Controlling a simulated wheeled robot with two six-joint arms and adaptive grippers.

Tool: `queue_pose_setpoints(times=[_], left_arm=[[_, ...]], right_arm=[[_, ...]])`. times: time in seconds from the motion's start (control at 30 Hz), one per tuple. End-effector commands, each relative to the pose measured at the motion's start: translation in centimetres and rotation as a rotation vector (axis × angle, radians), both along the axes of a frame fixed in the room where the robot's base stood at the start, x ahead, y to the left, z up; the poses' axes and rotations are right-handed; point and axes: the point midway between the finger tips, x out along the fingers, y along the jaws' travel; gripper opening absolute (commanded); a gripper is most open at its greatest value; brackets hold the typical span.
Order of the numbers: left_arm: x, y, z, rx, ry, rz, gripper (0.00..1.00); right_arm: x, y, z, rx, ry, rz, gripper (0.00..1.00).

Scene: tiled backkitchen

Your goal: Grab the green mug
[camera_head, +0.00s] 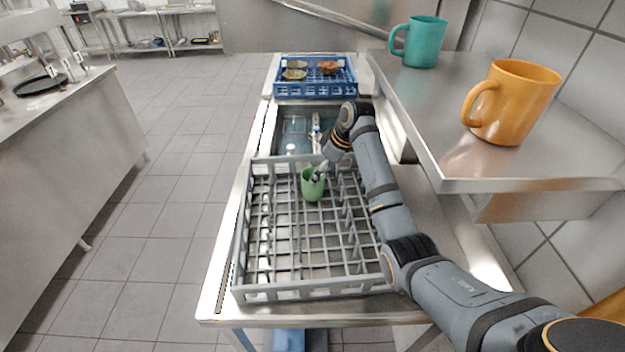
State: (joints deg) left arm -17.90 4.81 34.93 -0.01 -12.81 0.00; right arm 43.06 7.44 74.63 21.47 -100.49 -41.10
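A small green mug (312,188) stands in the far part of the grey dish rack (268,296). My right arm reaches in from the right, and its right gripper (319,172) is at the mug's rim on the far right side. The fingertips overlap the mug in the picture. They are too small to tell whether they are closed on it. My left gripper is not in view. A larger teal-green mug (425,42) stands on the raised steel shelf at the right.
An orange mug (512,104) stands on the steel shelf (470,160), whose edge is right of my arm. A sink (292,127) lies beyond the rack. A blue rack (316,90) with several bowls stands behind it. The floor at left is clear.

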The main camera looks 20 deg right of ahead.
Motion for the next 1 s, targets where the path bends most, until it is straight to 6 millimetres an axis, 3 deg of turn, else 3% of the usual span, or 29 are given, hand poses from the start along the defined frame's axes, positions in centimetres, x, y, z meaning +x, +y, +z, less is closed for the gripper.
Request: queue_pose_setpoints(times=[0.17,0.4,0.47,0.7,0.93,1.0], left_arm=[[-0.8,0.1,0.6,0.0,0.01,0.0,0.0],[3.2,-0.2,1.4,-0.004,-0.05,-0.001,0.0],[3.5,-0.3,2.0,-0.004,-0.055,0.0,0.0],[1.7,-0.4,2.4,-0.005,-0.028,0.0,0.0],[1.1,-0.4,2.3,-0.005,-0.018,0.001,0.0],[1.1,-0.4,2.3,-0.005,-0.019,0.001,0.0]], right_arm=[[0.8,0.7,-2.5,0.001,0.003,0.001,0.95],[1.1,1.0,-3.4,0.001,0.003,0.001,0.95],[1.3,1.4,-4.2,0.002,0.005,0.002,0.95],[2.4,2.2,-7.5,0.0,0.001,0.001,0.95],[2.4,2.3,-7.8,-0.001,-0.001,0.001,0.95],[2.4,2.3,-7.8,0.0,0.0,0.001,0.86]])
